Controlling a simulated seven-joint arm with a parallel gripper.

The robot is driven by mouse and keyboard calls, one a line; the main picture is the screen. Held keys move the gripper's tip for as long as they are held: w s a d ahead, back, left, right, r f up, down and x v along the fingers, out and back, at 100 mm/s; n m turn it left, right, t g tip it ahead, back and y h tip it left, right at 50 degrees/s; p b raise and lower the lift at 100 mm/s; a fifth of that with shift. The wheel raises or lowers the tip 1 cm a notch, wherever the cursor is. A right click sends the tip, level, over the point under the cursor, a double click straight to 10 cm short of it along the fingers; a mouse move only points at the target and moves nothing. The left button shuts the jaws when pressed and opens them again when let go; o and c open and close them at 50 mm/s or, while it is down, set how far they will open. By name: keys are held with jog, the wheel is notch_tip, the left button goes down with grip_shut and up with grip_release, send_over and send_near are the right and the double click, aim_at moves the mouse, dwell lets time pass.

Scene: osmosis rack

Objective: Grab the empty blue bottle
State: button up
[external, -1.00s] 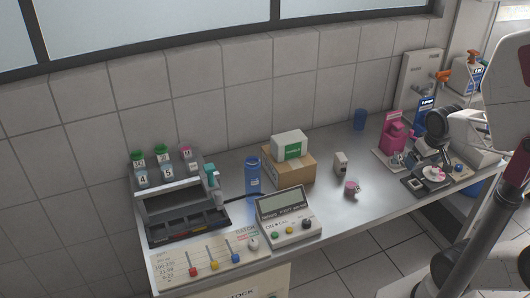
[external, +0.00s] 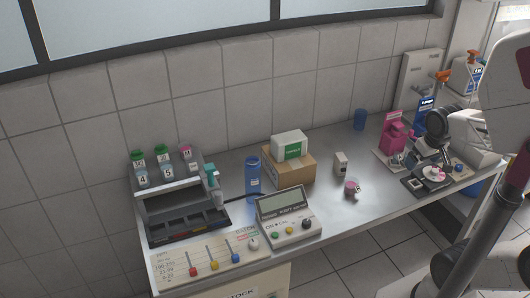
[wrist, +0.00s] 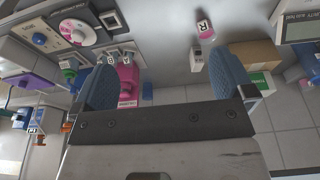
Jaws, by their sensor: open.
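Another blue bottle with a label (external: 424,112) stands behind the pink bottle. I cannot tell from the pictures which one is empty. My gripper (wrist: 162,78) is open, with its two blue ribbed fingers apart and nothing held between them. The external view shows my arm at the right edge, but not the fingers.
A cardboard box (external: 289,167) carries a white-green box (external: 290,145). A pink bottle (external: 395,132) and a microscope (external: 438,125) crowd the right end. A display device (external: 288,215) and vial rack (external: 160,192) fill the left. The bench middle is fairly clear.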

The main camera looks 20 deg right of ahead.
jog(key=shift+c, duration=0.5)
jog(key=shift+c, duration=1)
jog(key=m+g+y, duration=0.4)
jog(key=m+y, duration=1)
jog(key=m, duration=0.2)
send_near(252, 168)
jog(key=shift+w+a, duration=0.3)
jog(key=shift+w, duration=0.3)
jog(key=shift+w+a, duration=0.25)
jog(key=shift+w, duration=0.35)
jog(key=shift+x, duration=1.3)
